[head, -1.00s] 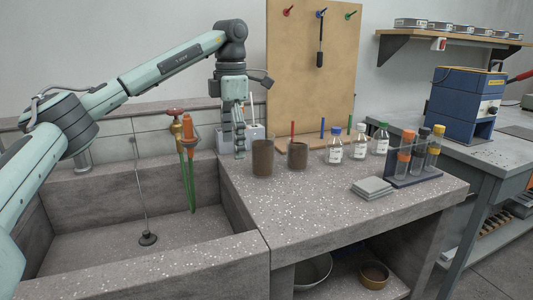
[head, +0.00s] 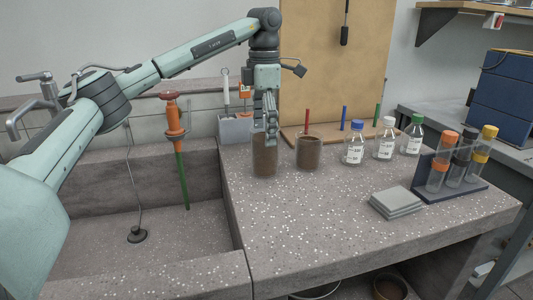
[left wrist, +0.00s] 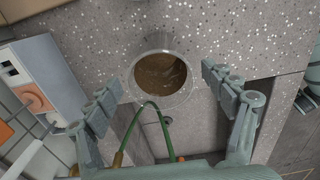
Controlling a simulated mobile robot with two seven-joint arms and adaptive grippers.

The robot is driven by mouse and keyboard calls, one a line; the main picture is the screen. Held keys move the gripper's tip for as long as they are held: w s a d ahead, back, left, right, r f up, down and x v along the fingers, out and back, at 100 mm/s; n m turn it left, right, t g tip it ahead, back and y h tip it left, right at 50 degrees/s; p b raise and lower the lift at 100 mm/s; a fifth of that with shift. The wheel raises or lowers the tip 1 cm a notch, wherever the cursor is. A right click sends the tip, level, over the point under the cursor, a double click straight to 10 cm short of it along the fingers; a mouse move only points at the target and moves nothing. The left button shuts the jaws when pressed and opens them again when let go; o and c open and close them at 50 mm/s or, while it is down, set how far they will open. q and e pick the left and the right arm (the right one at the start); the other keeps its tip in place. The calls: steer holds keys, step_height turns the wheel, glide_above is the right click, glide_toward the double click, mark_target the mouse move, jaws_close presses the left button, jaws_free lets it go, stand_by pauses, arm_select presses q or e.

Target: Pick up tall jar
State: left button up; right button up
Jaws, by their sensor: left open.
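The tall jar (head: 264,162) is clear glass with brown contents and stands upright on the bench near the sink. A shorter jar (head: 309,153) with similar brown contents stands to its right. My left gripper (head: 271,138) points down at the tall jar, its fingers covering part of the jar's upper portion. In the left wrist view my left gripper (left wrist: 162,82) is open, with one finger on each side of the tall jar's round mouth (left wrist: 160,74). No contact shows clearly. My right gripper is out of view.
Behind stands a grey holder with tools (head: 236,128). To the right are several capped bottles (head: 354,149), a tube rack (head: 450,188) and stacked grey plates (head: 397,202). The sink (head: 195,240) lies left. The bench front is clear.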

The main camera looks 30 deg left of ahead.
mark_target(265, 148)
arm_select(q)
step_height(265, 148, down, 5)
steer(key=shift+d+f, duration=0.1)
steer(key=c, duration=1.4)
